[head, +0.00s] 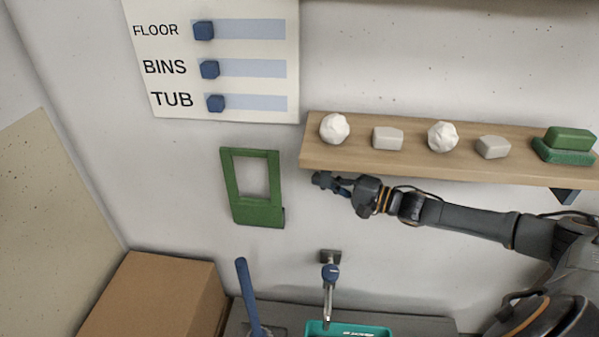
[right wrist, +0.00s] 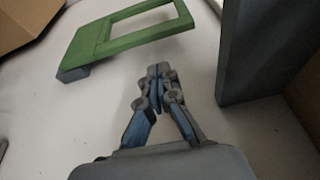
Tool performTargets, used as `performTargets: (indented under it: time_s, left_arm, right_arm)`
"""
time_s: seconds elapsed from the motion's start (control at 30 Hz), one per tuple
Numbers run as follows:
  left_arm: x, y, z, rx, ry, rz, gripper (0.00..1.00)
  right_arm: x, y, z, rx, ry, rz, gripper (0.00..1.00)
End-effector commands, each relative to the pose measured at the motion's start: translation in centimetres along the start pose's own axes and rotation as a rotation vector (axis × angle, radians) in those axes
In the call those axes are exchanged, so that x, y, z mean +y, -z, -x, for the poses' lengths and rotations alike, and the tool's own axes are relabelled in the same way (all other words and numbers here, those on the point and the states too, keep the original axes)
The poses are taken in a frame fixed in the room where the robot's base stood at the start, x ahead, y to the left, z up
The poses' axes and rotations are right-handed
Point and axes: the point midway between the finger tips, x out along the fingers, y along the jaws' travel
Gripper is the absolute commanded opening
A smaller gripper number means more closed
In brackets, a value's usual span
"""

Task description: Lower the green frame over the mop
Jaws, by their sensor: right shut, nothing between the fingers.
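The green frame (head: 253,217), with a rectangular opening, is upright against the wall, left of the shelf. It also shows at the upper left of the right wrist view (right wrist: 110,47). My right gripper (head: 322,180) is just under the shelf's left end, to the right of the frame and apart from it. Its fingertips (right wrist: 158,72) are together with nothing between them. A blue handle (head: 247,290) stands tilted below the frame; it may be the mop's, but its lower end is not clear. My left gripper is not in view.
A wooden shelf (head: 350,160) with white lumps, grey blocks and green blocks is right above my right arm. A cardboard box (head: 160,295) stands at lower left. A wall tap (head: 330,272) is above a teal tub (head: 347,330). A labelled panel (head: 225,100) hangs above the frame.

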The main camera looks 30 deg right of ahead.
Motion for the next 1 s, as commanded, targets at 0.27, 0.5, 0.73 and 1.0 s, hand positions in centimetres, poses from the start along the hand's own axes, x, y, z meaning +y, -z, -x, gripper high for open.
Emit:
performTargets:
  time_s: [0.27, 0.5, 0.73, 1.0]
  left_arm:
    - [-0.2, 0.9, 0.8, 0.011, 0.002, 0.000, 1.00]
    - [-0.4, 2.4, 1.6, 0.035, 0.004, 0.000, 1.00]
    - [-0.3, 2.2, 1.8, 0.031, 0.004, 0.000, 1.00]
    - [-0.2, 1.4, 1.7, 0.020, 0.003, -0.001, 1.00]
  right_arm:
    - [-0.4, -0.1, -4.1, -0.001, 0.007, 0.000, 0.00]
    - [-0.3, 0.0, -8.1, 0.000, 0.004, 0.001, 0.00]
    - [-0.1, 0.0, -9.6, -0.001, 0.001, 0.001, 0.00]
    - [0.0, 0.0, -9.7, -0.001, 0.000, 0.001, 0.00]
